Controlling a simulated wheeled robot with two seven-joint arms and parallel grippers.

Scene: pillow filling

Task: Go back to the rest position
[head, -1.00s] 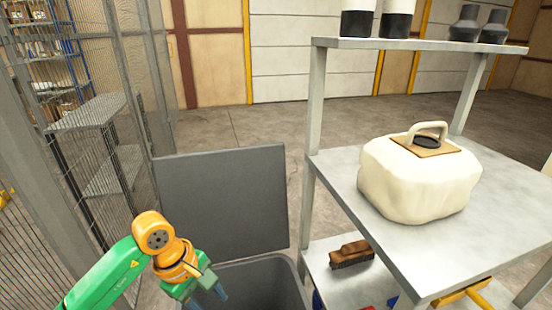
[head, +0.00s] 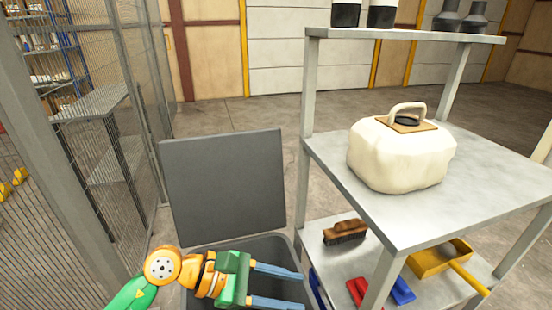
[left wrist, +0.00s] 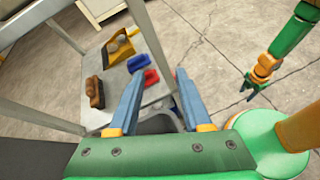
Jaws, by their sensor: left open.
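My left gripper (head: 302,290) is open and empty, its two blue fingers spread over the front of the dark grey bin (head: 290,246). The bin's lid (head: 222,185) stands raised behind it. The left wrist view shows the same open fingers (left wrist: 155,73) with nothing between them. My right gripper (left wrist: 257,84) appears only in the left wrist view, small, above bare floor; its finger gap is unclear. A cream, pillow-like bulky object (head: 400,158) with a handle and brown plate on top rests on the metal table, apart from both grippers.
The metal shelving's middle board (head: 475,185) stands right of the bin. On its lower board are a brown brush (head: 345,232), a yellow dustpan (head: 440,258) and red and blue items (head: 401,290). A mesh fence (head: 100,170) is at the left. Concrete floor lies open behind.

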